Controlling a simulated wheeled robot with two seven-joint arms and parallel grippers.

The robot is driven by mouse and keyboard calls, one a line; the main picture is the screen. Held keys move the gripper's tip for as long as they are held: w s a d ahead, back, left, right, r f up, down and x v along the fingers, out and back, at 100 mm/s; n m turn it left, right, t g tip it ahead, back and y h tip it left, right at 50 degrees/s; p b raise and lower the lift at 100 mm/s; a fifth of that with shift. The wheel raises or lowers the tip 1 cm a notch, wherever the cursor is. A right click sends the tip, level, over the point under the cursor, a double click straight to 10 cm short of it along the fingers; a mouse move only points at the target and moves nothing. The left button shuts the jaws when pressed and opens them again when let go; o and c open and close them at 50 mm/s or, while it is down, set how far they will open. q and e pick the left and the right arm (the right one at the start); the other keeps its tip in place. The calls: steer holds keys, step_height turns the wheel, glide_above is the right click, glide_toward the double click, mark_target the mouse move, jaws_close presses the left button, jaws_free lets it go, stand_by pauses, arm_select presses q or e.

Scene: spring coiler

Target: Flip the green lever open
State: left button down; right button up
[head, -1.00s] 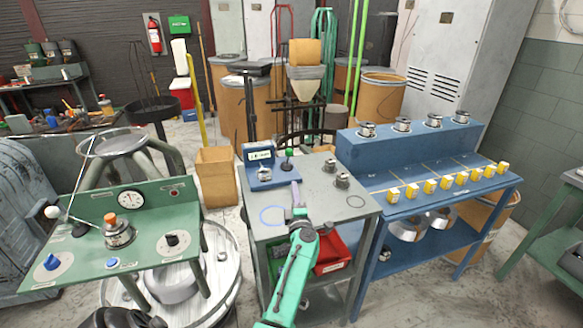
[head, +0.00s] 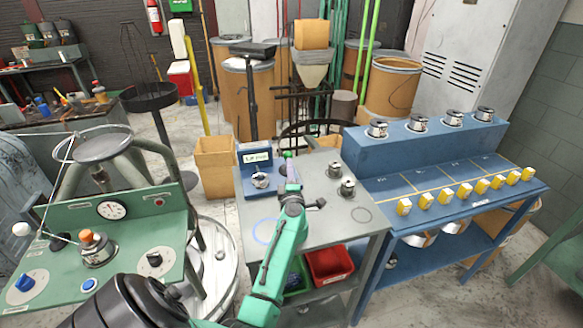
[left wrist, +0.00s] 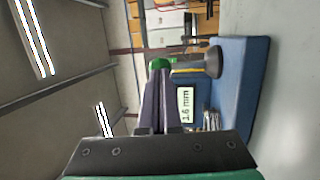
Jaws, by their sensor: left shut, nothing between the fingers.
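The green lever is on the blue unit on the grey table. Its green knob (head: 286,154) shows just above my fingertips in the head view, where its lower part is hidden. In the left wrist view, the fingertips (left wrist: 158,78) overlap the knob's lower edge; contact cannot be told. My right gripper is out of view.
The blue unit (head: 247,186) carries a "1.6 mm" display (head: 256,157) and a silver part (head: 260,180). Silver cylinders (head: 347,186) stand on the grey table (head: 330,225) to the right. A green dial table (head: 130,258) is at left, a blue bench (head: 455,185) at right.

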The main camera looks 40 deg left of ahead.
mark_target(287, 155)
arm_select(q)
steer(key=shift+s+r, duration=0.15)
steer(key=shift+w+a, duration=0.1)
steer(key=shift+w, duration=0.1)
steer(key=shift+w+a+r+p, duration=0.25)
steer(key=shift+a+r+p, duration=0.1)
steer(key=shift+r+p, duration=0.4)
steer(key=shift+w+a+r+p, duration=0.45)
steer(key=shift+w+a+p, duration=0.15)
steer(key=shift+a, duration=0.2)
steer(key=shift+w+a+r, duration=0.3)
steer(key=shift+w+a, duration=0.2)
steer(key=shift+a, duration=0.3)
steer(key=shift+a+x, duration=0.2)
steer(key=shift+x, duration=1.1)
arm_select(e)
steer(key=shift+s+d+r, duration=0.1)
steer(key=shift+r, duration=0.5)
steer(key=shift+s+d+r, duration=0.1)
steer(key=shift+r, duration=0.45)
arm_select(q)
steer(key=shift+s, duration=0.2)
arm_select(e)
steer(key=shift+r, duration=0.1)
